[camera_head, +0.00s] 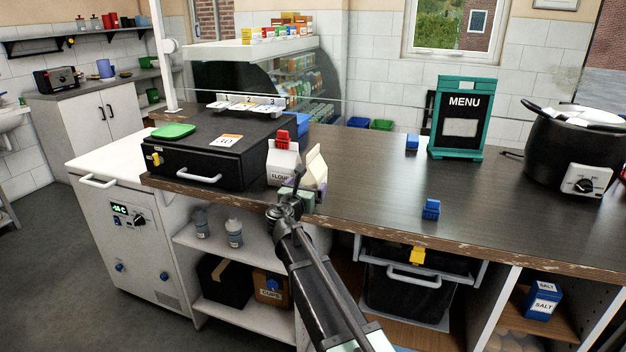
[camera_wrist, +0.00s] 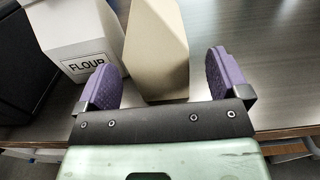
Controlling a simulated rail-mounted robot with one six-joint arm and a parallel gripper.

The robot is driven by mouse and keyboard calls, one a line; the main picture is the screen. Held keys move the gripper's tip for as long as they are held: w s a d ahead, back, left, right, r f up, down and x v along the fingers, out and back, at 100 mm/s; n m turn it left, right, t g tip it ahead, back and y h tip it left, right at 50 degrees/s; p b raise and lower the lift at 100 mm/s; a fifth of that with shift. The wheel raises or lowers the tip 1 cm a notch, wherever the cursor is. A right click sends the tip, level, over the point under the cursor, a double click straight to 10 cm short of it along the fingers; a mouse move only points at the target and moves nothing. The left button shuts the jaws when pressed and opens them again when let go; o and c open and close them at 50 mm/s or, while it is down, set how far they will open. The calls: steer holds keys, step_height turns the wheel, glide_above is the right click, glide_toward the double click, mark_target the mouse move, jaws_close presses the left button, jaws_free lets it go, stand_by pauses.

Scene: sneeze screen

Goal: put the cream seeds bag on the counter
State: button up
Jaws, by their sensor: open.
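A plain cream bag (camera_head: 316,168) with a peaked top stands upright on the counter (camera_head: 375,190), close to its front edge. No label shows on the sides in view, so I cannot read that it holds seeds. My gripper (camera_head: 298,194) is at the counter's front edge, in front of the bag, and hides its lower part in the head view. In the wrist view my gripper (camera_wrist: 160,75) is open, its purple fingers apart with the cream bag (camera_wrist: 157,45) between them in the picture.
A white flour bag (camera_head: 282,163) stands just left of the cream bag, close to my left finger. A black drawer box (camera_head: 208,160) is farther left.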

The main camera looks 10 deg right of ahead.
steer(key=x, duration=0.5)
steer(key=shift+a, duration=0.1)
steer(key=shift+s, duration=0.1)
steer(key=c, duration=1.3)
step_height(320, 180, up, 20)
steer(key=p, duration=2)
steer(key=shift+f, duration=0.15)
